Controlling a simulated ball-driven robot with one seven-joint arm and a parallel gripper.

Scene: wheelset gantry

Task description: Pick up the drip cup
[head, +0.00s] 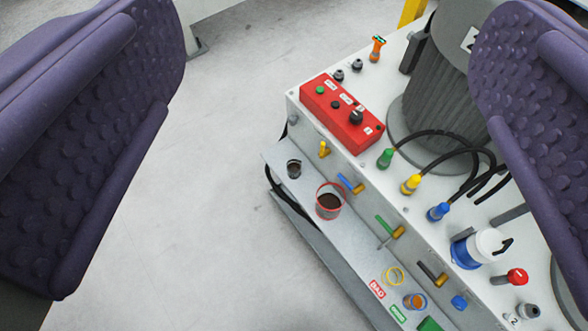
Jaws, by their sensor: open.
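My gripper (325,125) is open, with its two purple dimpled fingers wide apart at the left and right edges of the head view. A cup with a red rim and dark contents (329,203), which looks like the drip cup, stands on the light grey shelf (318,228) along the side of a white machine. It lies below the middle of the view, between the fingers in the picture and apart from them. A smaller dark-topped cup (293,169) stands up and left of it on the same shelf. Nothing is between the fingers' pads.
A red control box (342,113) sits on the white housing (300,97). Valves with yellow, blue and green handles stick out above the shelf. Bare floor (190,220) lies left.

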